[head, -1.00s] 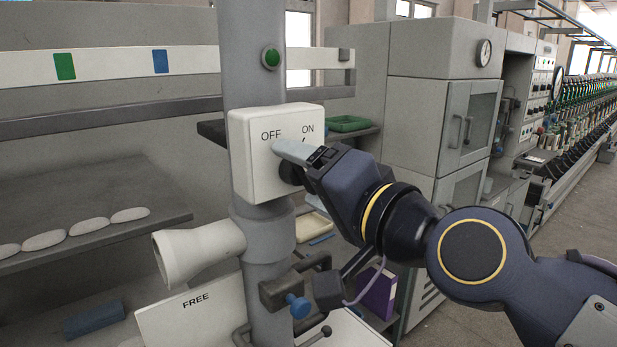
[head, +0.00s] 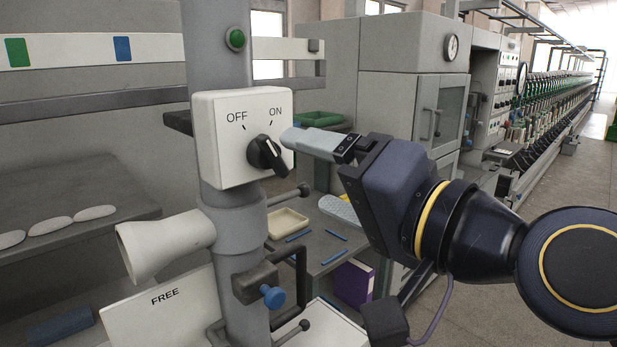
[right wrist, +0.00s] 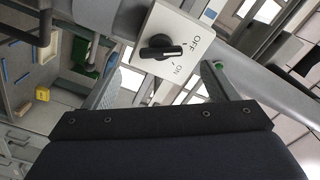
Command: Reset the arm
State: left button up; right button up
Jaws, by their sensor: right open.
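The white switch box (head: 215,165), marked OFF and ON, is on the grey post (head: 218,55). Its black rotary knob (head: 266,155) is uncovered in the head view. My right gripper (head: 308,170) is to the right of the box, with its fingers spread apart and empty. In the right wrist view, the knob (right wrist: 160,48) lies ahead, between and beyond the open fingers, and no finger touches it. My left gripper is not in view.
A white funnel-like tube (head: 165,245) and a blue-knobbed clamp (head: 270,296) stick out from the post. A white FREE panel (head: 165,310) is low on the left. Behind are a shelf with a green tray (head: 320,118), a purple binder (head: 353,283) and grey cabinets (head: 410,100).

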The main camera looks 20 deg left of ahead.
dwell(0.4)
jog(key=w+d+f+m+t+h, duration=0.3)
jog(key=d+f+h, duration=0.5)
jog(key=d+f, duration=1.25)
jog(key=s+d+f+g+h, duration=0.2)
jog(key=s+d+f, duration=0.3)
jog(key=d+f, duration=0.2)
jog(key=s+d+f+g+h, duration=0.2)
jog(key=s+d+f, duration=0.4)
jog(key=f, duration=0.4)
jog(key=shift+d+f+h, duration=0.3)
jog(key=shift+d+h, duration=0.1)
jog(key=shift+d, duration=0.05)
